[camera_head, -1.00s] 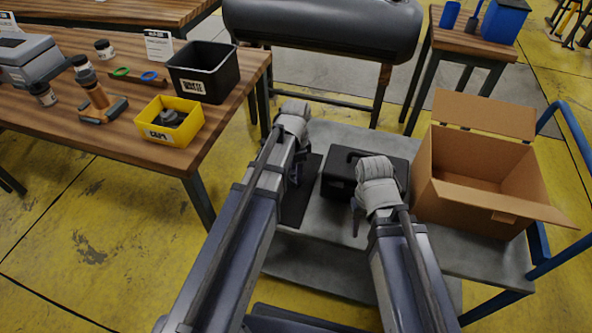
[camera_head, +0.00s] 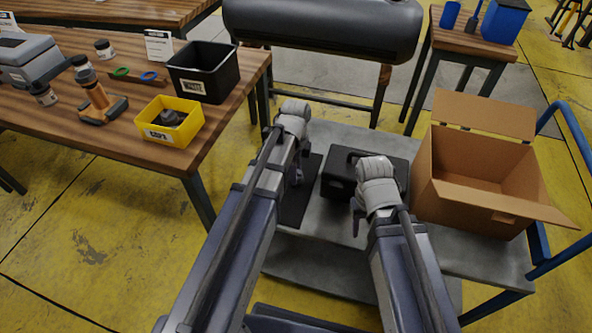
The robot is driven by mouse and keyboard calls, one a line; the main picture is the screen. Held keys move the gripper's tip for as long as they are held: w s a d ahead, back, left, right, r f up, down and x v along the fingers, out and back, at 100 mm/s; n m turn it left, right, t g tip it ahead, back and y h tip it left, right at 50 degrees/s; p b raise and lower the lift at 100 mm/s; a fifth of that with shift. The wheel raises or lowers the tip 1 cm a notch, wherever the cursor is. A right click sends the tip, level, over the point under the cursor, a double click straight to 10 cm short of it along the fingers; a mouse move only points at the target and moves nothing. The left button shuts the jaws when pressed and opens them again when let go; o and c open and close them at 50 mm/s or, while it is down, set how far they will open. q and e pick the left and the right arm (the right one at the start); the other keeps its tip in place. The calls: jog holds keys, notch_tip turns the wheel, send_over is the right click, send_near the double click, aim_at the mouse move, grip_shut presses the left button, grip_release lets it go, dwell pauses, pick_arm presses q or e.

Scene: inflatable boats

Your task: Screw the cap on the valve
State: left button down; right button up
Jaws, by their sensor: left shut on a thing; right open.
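A yellow bin (camera_head: 170,136) with a "CAPS" label stands near the front right of the wooden table and holds dark caps (camera_head: 168,118). A grey inflatable tube (camera_head: 320,30) lies on a stand at the top; I cannot make out a valve on it. My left gripper (camera_head: 297,180) is over the dark mat on the cart, left of the black case. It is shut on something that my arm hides. My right gripper (camera_head: 356,222) is open and points down at the front of the black case (camera_head: 338,178); its fingers are partly hidden by its wrist.
A black waste bin (camera_head: 203,72) stands behind the yellow bin. An open cardboard box (camera_head: 480,175) fills the cart's right side. The dark mat (camera_head: 293,212) lies at the cart's left. Jars and tools crowd the table's left. The grey cart top (camera_head: 330,232) is bare in front.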

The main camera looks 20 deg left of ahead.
pick_arm(q)
jog(key=m, duration=0.5)
jog(key=shift+m, duration=0.4)
jog(key=shift+c, duration=0.9)
grip_release()
pick_arm(e)
jog(key=shift+r, duration=0.1)
pick_arm(q)
notch_tip(320, 180, up, 8)
jog(key=p, duration=0.8)
pick_arm(e)
notch_tip(320, 180, up, 8)
